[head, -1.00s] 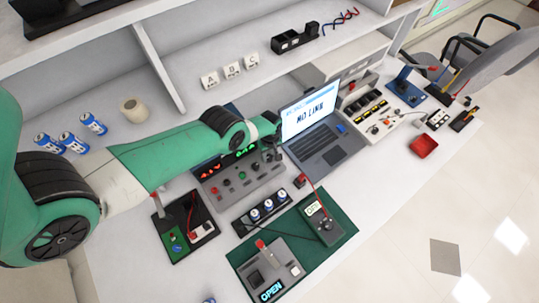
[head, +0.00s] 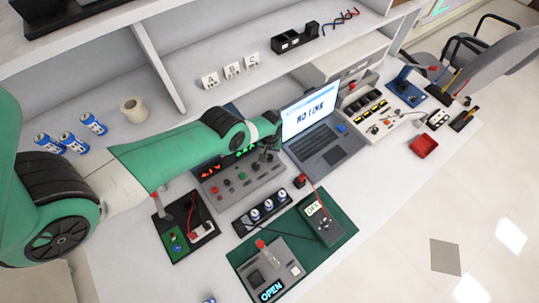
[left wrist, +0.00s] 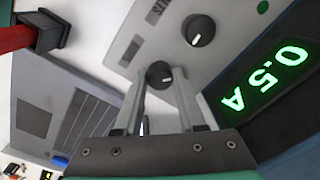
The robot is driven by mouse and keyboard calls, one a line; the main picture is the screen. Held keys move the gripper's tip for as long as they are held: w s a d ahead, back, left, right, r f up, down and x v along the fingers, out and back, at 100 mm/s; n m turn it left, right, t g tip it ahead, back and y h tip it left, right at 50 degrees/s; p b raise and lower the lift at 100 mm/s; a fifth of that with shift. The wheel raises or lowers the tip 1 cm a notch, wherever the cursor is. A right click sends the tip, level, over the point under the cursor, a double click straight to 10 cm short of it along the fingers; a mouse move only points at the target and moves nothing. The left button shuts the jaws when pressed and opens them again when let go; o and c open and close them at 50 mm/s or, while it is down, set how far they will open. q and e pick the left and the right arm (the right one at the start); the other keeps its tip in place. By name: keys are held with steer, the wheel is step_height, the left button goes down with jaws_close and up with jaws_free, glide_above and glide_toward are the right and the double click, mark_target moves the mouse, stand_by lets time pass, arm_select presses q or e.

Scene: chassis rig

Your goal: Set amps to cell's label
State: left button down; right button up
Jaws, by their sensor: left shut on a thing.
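The grey power supply (head: 240,182) stands at mid-table, with a red readout and a green readout on its upper panel. In the left wrist view the green display (left wrist: 268,78) reads 0.5 A. My left gripper (left wrist: 158,84) is shut on a small black knob (left wrist: 160,73) on the panel, one finger on each side. A second black knob (left wrist: 198,30) sits apart from the fingers. My right gripper is out of view.
A holder with round cells (head: 262,212) and a green mat (head: 336,238) with a meter lie in front. An open laptop (head: 325,145) reading NO LINK stands close right of the supply. Cards A, B, C stand behind.

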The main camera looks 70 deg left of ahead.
arm_select(q)
steer(key=m, duration=0.4)
steer(key=shift+m, duration=0.3)
steer(key=m, duration=0.3)
steer(key=shift+m, duration=0.3)
steer(key=m, duration=0.3)
steer(key=shift+m+p, duration=0.3)
steer(key=shift+p, duration=0.05)
steer(key=shift+m, duration=2)
steer(key=c, duration=0.5)
jaws_free()
